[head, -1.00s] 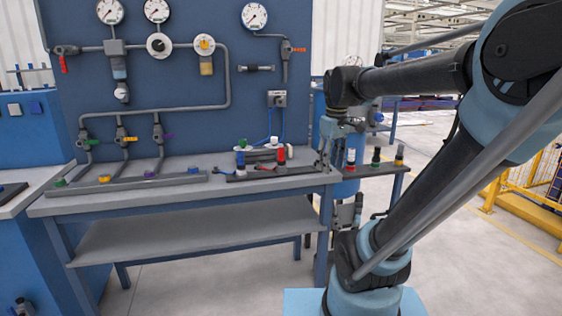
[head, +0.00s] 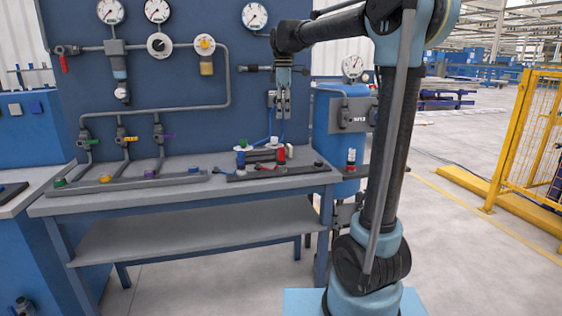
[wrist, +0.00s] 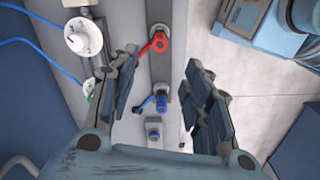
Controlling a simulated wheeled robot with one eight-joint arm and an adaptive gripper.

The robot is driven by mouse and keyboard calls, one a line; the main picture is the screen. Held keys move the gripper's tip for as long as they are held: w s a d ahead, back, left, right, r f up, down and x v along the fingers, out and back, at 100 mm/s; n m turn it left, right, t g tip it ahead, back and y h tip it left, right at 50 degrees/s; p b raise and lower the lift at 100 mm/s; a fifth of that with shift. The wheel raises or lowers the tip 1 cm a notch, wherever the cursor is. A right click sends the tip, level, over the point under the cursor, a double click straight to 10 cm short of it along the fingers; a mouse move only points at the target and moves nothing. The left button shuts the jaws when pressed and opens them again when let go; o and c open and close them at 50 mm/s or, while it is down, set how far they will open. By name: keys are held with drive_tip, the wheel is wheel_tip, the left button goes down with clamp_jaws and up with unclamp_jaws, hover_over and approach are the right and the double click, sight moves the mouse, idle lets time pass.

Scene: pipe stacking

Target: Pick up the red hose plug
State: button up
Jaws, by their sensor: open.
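The red hose plug (head: 281,155) stands upright on a dark rail at the right part of the bench, and in the wrist view it shows as a red ring with a side arm (wrist: 158,43). My gripper (head: 283,115) hangs pointing down above that end of the bench, clear of the plug. In the wrist view its fingers (wrist: 162,62) are spread wide with nothing between them, and the red plug lies just beyond the fingertips. A blue plug (wrist: 160,103) sits between the fingers in the picture, lower down on the bench.
The blue panel (head: 180,100) with gauges and pipes rises behind the bench (head: 60,206). A blue tank (head: 345,115) stands right of the bench. A yellow fence (head: 525,140) is farther right.

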hover_over(282, 160)
drive_tip(key=w, duration=0.1)
drive_tip(key=f, duration=1.1)
drive_tip(key=shift+w+d+f, duration=0.2)
drive_tip(key=shift+a+f, duration=0.15)
drive_tip(key=shift+f, duration=1.2)
drive_tip(key=shift+a+f, duration=0.15)
drive_tip(key=shift+f, duration=1.2)
drive_tip(key=shift+c, duration=0.2)
clamp_jaws()
